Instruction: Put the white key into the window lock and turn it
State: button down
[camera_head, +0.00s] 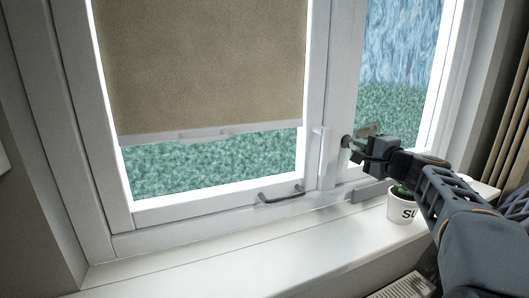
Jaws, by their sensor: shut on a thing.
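My gripper (357,143) is at the right part of the window, in front of the frame post and the right pane. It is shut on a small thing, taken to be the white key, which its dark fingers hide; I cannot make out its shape. A white upright handle (319,155) is on the window frame just left of my gripper, apart from it. The lock's keyhole cannot be made out; the fingertips cover part of the frame there. I cannot tell whether the key touches the lock.
A white pot (402,209) with a green plant stands on the white sill (230,258), below my arm. A dark curved handle (282,196) is on the lower window frame. A beige blind (205,65) covers much of the left pane. The sill's left and middle are clear.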

jog(key=shift+r, duration=0.15)
jog(key=shift+r+m+p, duration=0.1)
jog(key=shift+m+p, duration=1.25)
jog(key=shift+m, duration=1.45)
jog(key=shift+m+p, duration=0.3)
jog(key=shift+m, duration=0.2)
jog(key=shift+r+m+p, duration=0.1)
jog(key=shift+m+p, duration=1.2)
jog(key=shift+m, duration=0.8)
jog(key=shift+m+p, duration=0.3)
jog(key=shift+m, duration=0.2)
jog(key=c, duration=1.2)
grip_release()
jog(key=shift+w+a+f, duration=0.1)
jog(key=shift+w+f, duration=0.15)
jog(key=shift+c, duration=0.2)
jog(key=shift+o, duration=0.8)
jog(key=shift+f, duration=0.1)
jog(key=shift+s, duration=0.1)
